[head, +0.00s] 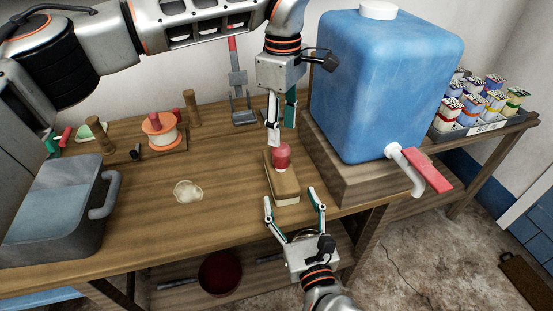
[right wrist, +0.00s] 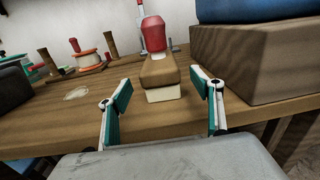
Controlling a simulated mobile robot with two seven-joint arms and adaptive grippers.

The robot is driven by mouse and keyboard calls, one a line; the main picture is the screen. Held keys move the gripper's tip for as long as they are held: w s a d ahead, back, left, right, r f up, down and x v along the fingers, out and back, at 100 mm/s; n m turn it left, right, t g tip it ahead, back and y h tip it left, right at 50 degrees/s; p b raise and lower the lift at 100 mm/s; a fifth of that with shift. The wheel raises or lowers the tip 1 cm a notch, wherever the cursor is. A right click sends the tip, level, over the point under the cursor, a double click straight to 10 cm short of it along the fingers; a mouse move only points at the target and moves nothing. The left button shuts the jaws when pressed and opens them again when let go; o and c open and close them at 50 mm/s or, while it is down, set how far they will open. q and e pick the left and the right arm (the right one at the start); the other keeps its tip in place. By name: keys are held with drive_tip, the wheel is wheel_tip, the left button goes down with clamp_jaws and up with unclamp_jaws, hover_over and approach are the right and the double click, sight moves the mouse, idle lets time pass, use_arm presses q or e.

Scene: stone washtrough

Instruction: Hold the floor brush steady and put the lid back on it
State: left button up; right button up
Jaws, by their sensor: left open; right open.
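The floor brush (head: 286,188) lies near the table's front edge, a wooden block with a pale underside; it also shows in the right wrist view (right wrist: 160,73). A red rounded piece (head: 282,156), perhaps the lid, stands upright at the brush's far end; it shows in the right wrist view (right wrist: 153,34) too. I cannot tell whether it is fixed there. My left gripper (head: 281,132) is open, pointing down just above the red piece. My right gripper (head: 292,202) is open at the brush's near end, fingers on either side with gaps; its fingers also show in the right wrist view (right wrist: 163,88).
A blue water tank (head: 380,85) with a red-handled tap (head: 427,170) stands on a wooden plinth (head: 350,168) close to the brush's right. A grey basin (head: 55,205) is at the left. A pale puddle (head: 188,191) marks otherwise clear table between basin and brush.

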sight(283, 179)
use_arm(q)
drive_tip(key=shift+a+r, duration=0.1)
drive_tip(key=shift+r, duration=0.1)
use_arm(e)
drive_tip(key=shift+f, duration=0.15)
drive_tip(key=shift+x, duration=3.9)
